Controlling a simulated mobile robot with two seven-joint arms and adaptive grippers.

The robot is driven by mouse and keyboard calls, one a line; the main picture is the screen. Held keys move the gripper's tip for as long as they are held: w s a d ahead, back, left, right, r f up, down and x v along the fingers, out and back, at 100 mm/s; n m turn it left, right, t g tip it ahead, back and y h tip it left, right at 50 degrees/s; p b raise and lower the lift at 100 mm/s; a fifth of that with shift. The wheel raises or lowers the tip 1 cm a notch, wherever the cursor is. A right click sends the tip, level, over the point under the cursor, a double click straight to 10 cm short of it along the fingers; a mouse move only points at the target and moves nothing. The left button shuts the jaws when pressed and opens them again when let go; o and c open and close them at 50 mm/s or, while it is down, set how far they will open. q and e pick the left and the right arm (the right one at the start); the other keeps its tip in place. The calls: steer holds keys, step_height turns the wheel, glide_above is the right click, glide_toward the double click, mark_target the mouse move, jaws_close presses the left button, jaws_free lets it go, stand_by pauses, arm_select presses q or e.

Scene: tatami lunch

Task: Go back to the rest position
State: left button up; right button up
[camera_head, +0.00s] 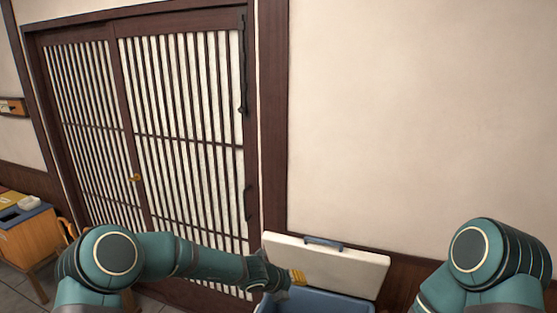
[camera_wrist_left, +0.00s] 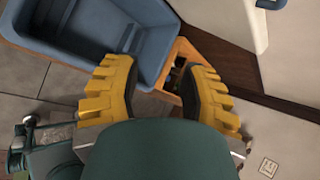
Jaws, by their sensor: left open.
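My left gripper (camera_head: 298,277) reaches across the lower middle of the head view, by a blue cooler box (camera_head: 330,301) with a white lid standing open. In the left wrist view my left gripper (camera_wrist_left: 160,85) shows two yellow ridged fingers spread apart with nothing between them. The blue box (camera_wrist_left: 85,50) lies beyond the fingers, and its visible inside looks empty. My right arm (camera_head: 483,262) shows at the lower right of the head view; its gripper is out of view.
The open lid (camera_head: 325,262) stands against the wall behind the box. A slatted sliding door (camera_head: 180,130) fills the left. A wooden table (camera_head: 30,240) with items stands at the far left. Grey tile floor (camera_wrist_left: 25,75) shows beside the box.

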arm_select(q)
steer(key=s+a+f+m+g+y+b, duration=0.1)
steer(key=s+a+f+m+y+b, duration=0.1)
steer(key=s+a+f+m, duration=0.5)
steer(key=s+a+f+m+g+y+b, duration=0.1)
steer(key=s+a+f+m+b, duration=0.15)
steer(key=s+f+m, duration=0.8)
steer(key=s+a+f+m+g+b, duration=0.1)
steer(key=s+a+f+m, duration=0.1)
steer(key=s+m, duration=0.4)
steer(key=s+a+f+m+b, duration=0.1)
steer(key=s+m, duration=0.5)
steer(key=m, duration=0.6)
steer(key=shift+a+f+m+g+b, duration=0.35)
steer(key=shift+a+g+b, duration=0.1)
steer(key=shift+a, duration=0.55)
steer(key=shift+d, duration=0.15)
